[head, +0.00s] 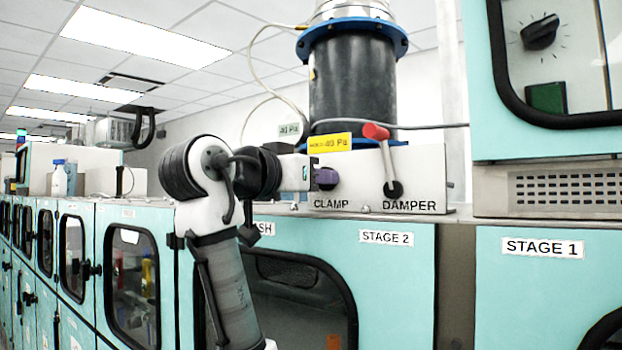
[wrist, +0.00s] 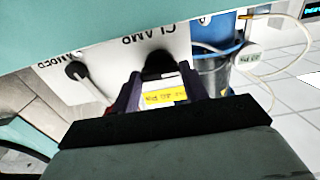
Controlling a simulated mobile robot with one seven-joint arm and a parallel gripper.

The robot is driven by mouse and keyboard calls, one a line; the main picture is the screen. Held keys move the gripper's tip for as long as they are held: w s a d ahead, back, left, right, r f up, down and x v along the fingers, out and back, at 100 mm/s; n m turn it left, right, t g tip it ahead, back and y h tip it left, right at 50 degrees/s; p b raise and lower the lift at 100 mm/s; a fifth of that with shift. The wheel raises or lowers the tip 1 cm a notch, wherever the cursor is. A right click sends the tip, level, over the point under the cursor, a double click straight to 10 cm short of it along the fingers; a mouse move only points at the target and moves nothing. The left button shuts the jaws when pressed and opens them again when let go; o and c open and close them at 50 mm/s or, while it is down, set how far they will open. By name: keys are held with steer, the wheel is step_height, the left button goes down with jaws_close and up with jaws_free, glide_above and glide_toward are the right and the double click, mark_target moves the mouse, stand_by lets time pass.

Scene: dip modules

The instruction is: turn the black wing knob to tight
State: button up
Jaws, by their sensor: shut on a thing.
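The black wing knob (wrist: 158,62) sits on the white panel under the CLAMP label in the wrist view. Only its dark rounded top shows; my gripper hides the rest, so its turn angle cannot be told. My gripper (wrist: 157,88) has its two dark purple fingers on either side of the knob, shut on it. In the head view my gripper (head: 326,179) reaches the panel (head: 350,205) just above the word CLAMP and covers the knob there.
To the right, the DAMPER lever (head: 385,158) with a red end leans up and left, close to my gripper. A black cylinder with blue flanges (head: 350,80) stands behind the panel. A yellow label (head: 330,143) is above it. The STAGE 2 cabinet (head: 395,285) lies below.

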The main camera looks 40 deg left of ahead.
steer(key=shift+f, duration=0.1)
stand_by(0.4)
steer(key=o, duration=1)
steer(key=shift+s, duration=0.15)
steer(key=s+b, duration=0.5)
steer(key=s, duration=0.8)
steer(key=shift+s+a, duration=0.25)
steer(key=shift+s, duration=0.05)
